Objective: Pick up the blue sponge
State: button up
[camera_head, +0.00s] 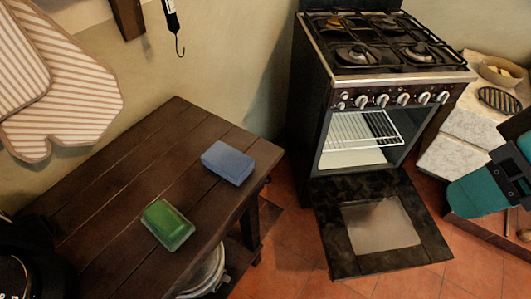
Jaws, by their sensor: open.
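The blue sponge (228,162) is a rectangular block lying flat on the dark wooden table (110,205), near its right edge. It is fully visible and nothing touches it from above. A green sponge-like block (168,225) lies on the same table, nearer and to the left, apart from the blue one. A teal and black part of my arm shows at the right edge, far from the sponge. My gripper's fingertips are not in view.
A stove (385,90) stands right of the table with its oven door (382,222) hanging open low over the floor. Striped oven mitts (65,90) hang on the left wall. A dark object (30,260) stands at lower left. The tabletop around the sponges is clear.

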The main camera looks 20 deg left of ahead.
aim_at(233, 165)
jog(key=z, duration=0.05)
jog(key=k, duration=1.1)
jog(key=u, duration=1.25)
jog(key=i, duration=1)
